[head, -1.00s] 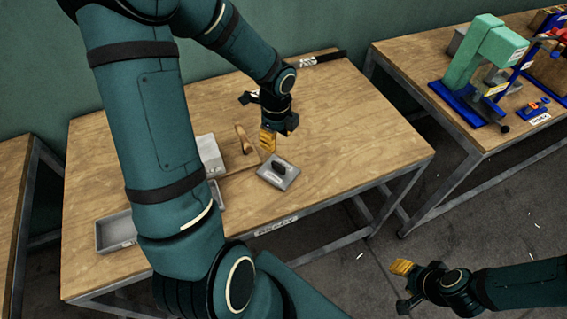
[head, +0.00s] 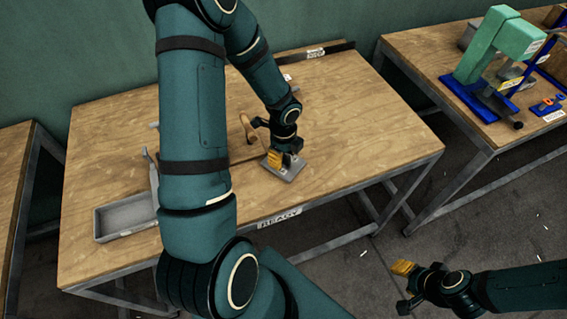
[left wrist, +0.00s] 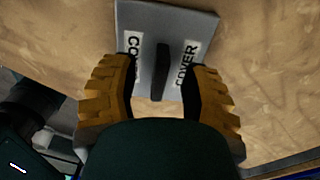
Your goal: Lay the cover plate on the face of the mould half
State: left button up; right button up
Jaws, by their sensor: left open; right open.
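The cover plate (head: 293,170) is a grey plate lying on the wooden table. In the left wrist view the cover plate (left wrist: 205,22) shows a black upright handle and two white labels, at least one reading COVER. My left gripper (head: 285,160) is right over it. In the left wrist view my left gripper (left wrist: 163,95) is open, its yellow fingers on either side of the handle, not closed on it. My right gripper (head: 403,285) is open and empty at the lower right, away from the table. I cannot make out the mould half; my left arm hides part of the table.
The table (head: 370,130) has free room to the right. A grey tray (head: 101,228) stands at its left front. A wooden-handled tool (head: 246,128) lies behind the plate. A green press (head: 490,45) stands on another table at right.

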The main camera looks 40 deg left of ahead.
pick_arm(q)
jog(key=shift+f, duration=0.15)
grip_shut()
dwell(0.4)
